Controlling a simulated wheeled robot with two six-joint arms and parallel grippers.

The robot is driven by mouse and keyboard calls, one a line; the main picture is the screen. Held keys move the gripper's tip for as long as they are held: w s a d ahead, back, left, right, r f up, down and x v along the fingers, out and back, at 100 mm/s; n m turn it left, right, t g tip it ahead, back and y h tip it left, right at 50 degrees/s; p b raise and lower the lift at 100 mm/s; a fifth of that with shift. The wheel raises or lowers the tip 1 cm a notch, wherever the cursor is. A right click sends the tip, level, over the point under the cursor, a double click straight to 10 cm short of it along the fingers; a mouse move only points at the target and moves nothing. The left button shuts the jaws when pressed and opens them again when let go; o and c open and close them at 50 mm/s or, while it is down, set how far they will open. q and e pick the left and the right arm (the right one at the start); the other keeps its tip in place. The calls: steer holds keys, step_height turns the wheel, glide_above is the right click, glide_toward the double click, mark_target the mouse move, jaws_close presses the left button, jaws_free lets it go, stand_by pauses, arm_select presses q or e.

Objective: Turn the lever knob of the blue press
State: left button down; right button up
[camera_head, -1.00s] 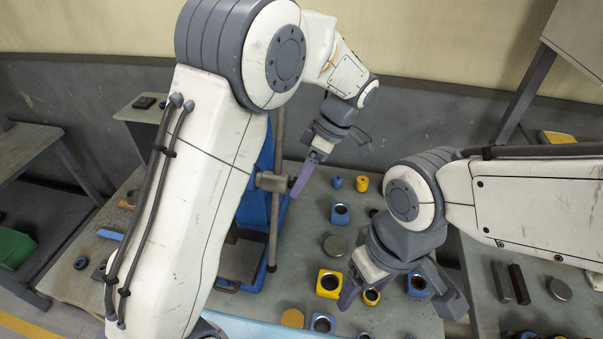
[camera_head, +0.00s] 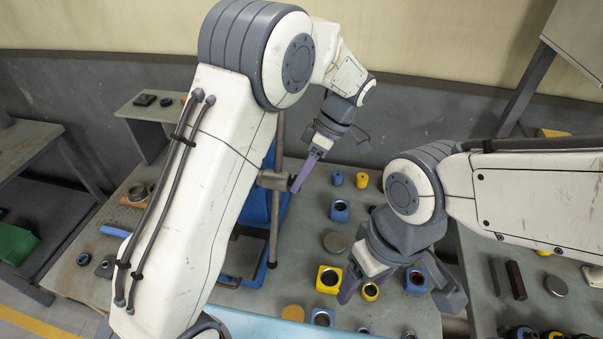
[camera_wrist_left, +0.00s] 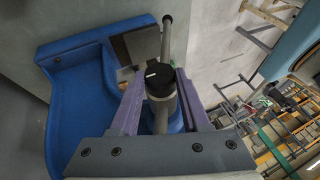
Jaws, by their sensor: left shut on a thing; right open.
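The blue press (camera_head: 258,205) stands at the middle left of the bench, partly hidden by my left arm. Its lever rod (camera_head: 275,225) runs nearly upright in the head view, through a grey hub (camera_head: 272,180). In the left wrist view, a black knob (camera_wrist_left: 160,78) with a white mark sits between the purple fingers of my left gripper (camera_wrist_left: 158,95), with the rod (camera_wrist_left: 166,40) beyond it. My left gripper (camera_head: 302,175) is shut on this knob, at the hub's right side. My right gripper (camera_head: 395,290) is open and empty above the bench's right part.
Small blue and yellow cylinders (camera_head: 361,180) stand behind. Dark bars (camera_head: 516,280) lie on the right table. A wall closes the back.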

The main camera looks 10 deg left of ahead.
arm_select(q)
steer(key=shift+w+f+m+g+y, duration=0.1)
steer(key=shift+w+m+g, duration=0.1)
steer(key=shift+g, duration=0.65)
steer(key=shift+w+f+m+g+y, duration=0.1)
steer(key=shift+m+g, duration=0.1)
steer(key=shift+g, duration=0.6)
steer(key=shift+w+f+m+g+y, duration=0.1)
steer(key=shift+w+m+g, duration=0.1)
steer(key=shift+g, duration=0.95)
steer(key=shift+c, duration=1.9)
jaws_free()
steer(key=shift+r, duration=0.1)
